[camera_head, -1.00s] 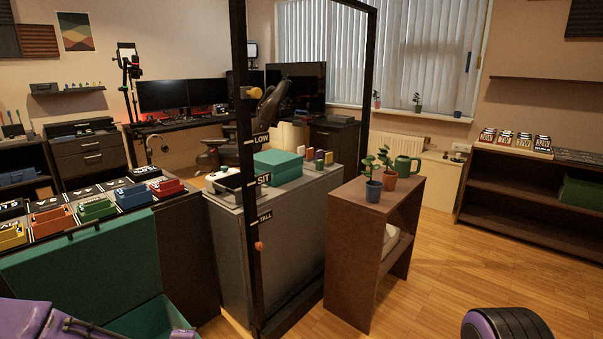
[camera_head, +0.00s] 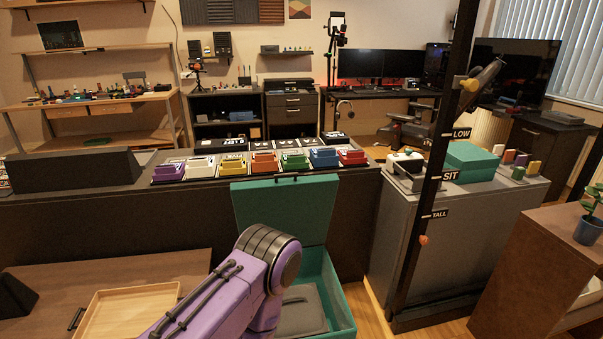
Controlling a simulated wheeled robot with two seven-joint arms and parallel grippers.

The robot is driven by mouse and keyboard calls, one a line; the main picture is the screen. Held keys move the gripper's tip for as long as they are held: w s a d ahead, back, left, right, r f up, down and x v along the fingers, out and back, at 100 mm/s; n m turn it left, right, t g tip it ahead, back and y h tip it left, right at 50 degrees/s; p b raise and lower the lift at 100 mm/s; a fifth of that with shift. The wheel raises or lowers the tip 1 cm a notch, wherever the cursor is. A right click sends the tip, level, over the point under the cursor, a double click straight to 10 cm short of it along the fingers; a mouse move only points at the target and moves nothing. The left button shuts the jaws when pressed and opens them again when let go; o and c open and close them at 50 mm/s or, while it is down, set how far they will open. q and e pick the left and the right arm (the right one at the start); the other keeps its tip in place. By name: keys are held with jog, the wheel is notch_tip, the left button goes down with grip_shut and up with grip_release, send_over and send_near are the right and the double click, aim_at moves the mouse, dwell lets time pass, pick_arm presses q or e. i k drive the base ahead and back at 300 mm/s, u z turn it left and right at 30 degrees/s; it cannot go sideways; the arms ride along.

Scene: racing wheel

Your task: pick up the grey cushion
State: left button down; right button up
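A flat grey piece (camera_head: 300,311), which looks like the grey cushion, lies inside an open teal chest (camera_head: 340,300) at the bottom middle. The chest's lid (camera_head: 286,207) stands up against the dark counter behind it. My purple arm reaches in from the lower left and covers the chest's left side and part of the grey piece. I see the arm's links and a dark round joint, but no gripper fingers. My other arm is out of the picture.
A low wooden table with a light wooden tray (camera_head: 92,312) is at the lower left. A long counter (camera_head: 90,222) bears several coloured boxes. A dark post (camera_head: 432,190) and a grey cabinet (camera_head: 385,235) stand right of the chest. Wood floor shows between chest and cabinet.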

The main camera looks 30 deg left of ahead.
aim_at(303, 314)
jog(key=u, duration=1.1)
